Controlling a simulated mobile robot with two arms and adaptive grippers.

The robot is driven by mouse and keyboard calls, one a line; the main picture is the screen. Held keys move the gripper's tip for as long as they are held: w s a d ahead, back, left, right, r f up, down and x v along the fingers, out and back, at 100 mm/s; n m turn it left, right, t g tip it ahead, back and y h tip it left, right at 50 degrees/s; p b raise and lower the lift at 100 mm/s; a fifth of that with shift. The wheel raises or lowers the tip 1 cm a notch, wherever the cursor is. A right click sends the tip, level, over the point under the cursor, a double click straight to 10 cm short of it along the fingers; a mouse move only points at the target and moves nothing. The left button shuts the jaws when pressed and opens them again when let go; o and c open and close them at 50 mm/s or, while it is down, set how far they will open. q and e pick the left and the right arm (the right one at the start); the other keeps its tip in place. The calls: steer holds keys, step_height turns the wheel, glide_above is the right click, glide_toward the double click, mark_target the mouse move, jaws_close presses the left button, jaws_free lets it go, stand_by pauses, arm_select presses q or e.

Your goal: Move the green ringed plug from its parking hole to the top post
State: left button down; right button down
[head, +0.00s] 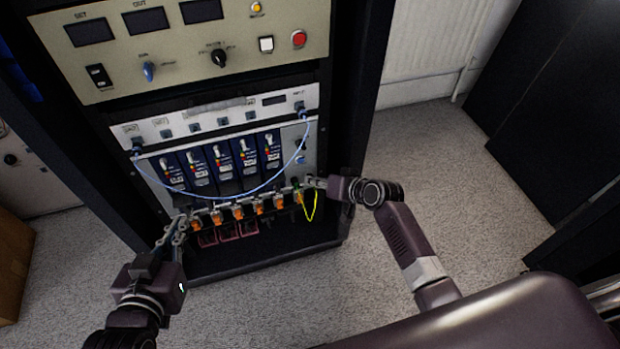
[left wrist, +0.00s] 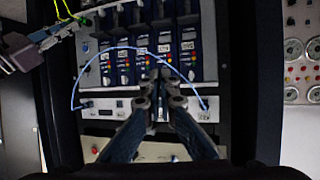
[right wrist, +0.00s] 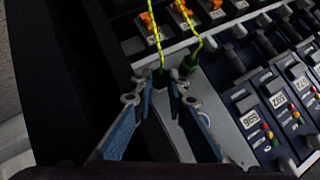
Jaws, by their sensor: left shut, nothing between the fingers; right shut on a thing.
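My right gripper (head: 314,182) is at the right end of the lower panel edge. In the right wrist view its fingertips (right wrist: 157,92) are closed around a green plug (right wrist: 160,77) with a yellow-green cable. A second green plug (right wrist: 189,64) with a cable sits right beside it at the panel. Rings on either plug are too small to make out, and the fingers partly cover the held one. The top post cannot be told apart clearly. My left gripper (head: 180,222) is shut and empty near the panel's lower left; its fingertips also show in the left wrist view (left wrist: 161,84).
A blue cable (head: 245,196) loops across the row of blue modules (head: 222,165). Several orange connectors (head: 238,211) line the panel's lower edge. A yellow-green cable (head: 312,212) hangs below the right gripper. The floor right of the rack is clear.

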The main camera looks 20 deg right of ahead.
arm_select(q)
steer(key=shift+s+a+f+g, duration=0.15)
steer(key=shift+s+f+g, duration=0.15)
steer(key=shift+s+f, duration=0.25)
steer(key=shift+s+a+f+g+y, duration=0.15)
steer(key=shift+s+f+g, duration=0.1)
steer(key=shift+f, duration=0.15)
steer(key=shift+s+a+f+g+y, duration=0.15)
steer(key=shift+f+g, duration=0.1)
steer(key=shift+f, duration=0.15)
arm_select(e)
steer(key=shift+s, duration=0.2)
stand_by(0.4)
